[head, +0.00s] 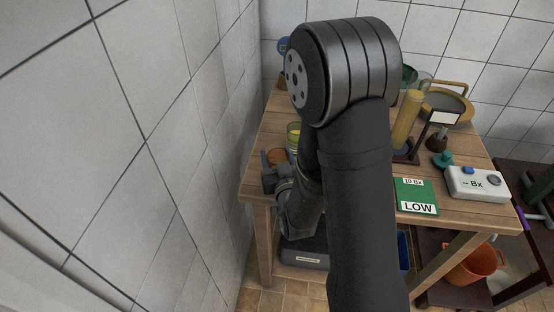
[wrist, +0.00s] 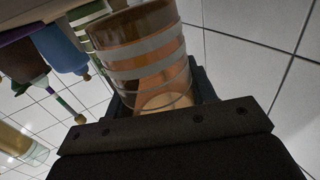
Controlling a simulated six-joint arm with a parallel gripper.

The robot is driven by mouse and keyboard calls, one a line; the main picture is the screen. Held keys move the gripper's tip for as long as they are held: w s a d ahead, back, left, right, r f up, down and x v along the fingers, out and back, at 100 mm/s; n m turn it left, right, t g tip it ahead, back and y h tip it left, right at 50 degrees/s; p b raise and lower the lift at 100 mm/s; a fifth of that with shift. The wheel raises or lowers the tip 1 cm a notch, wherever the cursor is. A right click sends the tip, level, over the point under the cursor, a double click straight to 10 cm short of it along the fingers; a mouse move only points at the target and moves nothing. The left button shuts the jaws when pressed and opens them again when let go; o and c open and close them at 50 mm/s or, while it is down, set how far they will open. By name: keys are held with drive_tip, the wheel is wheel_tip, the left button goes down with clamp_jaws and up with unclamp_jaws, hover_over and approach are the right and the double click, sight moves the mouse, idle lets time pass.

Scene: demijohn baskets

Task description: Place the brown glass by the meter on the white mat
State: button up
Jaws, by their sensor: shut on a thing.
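A glass banded in brown and pale stripes (wrist: 145,55) stands between my gripper's jaws (wrist: 160,90) in the wrist view, and they are shut on it. In the head view my gripper (head: 274,170) is low at the table's left edge, with a small brown shape (head: 277,156) at its fingers. The white meter (head: 478,184) marked "Bx" lies at the table's right front. I cannot make out a white mat; my arm hides the middle of the table.
A green "LOW" card (head: 416,196) lies left of the meter. A yellow-green glass (head: 293,134) stands beyond my gripper. The tiled wall (head: 190,130) is close on the left.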

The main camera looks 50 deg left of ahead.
sight(277, 149)
drive_tip(key=shift+r, duration=1.55)
drive_tip(key=w+d+r, duration=0.6)
drive_tip(key=w+d, duration=0.1)
drive_tip(key=d, duration=0.2)
drive_tip(key=shift+r, duration=0.25)
drive_tip(key=shift+w, duration=0.1)
drive_tip(key=shift+d, duration=0.1)
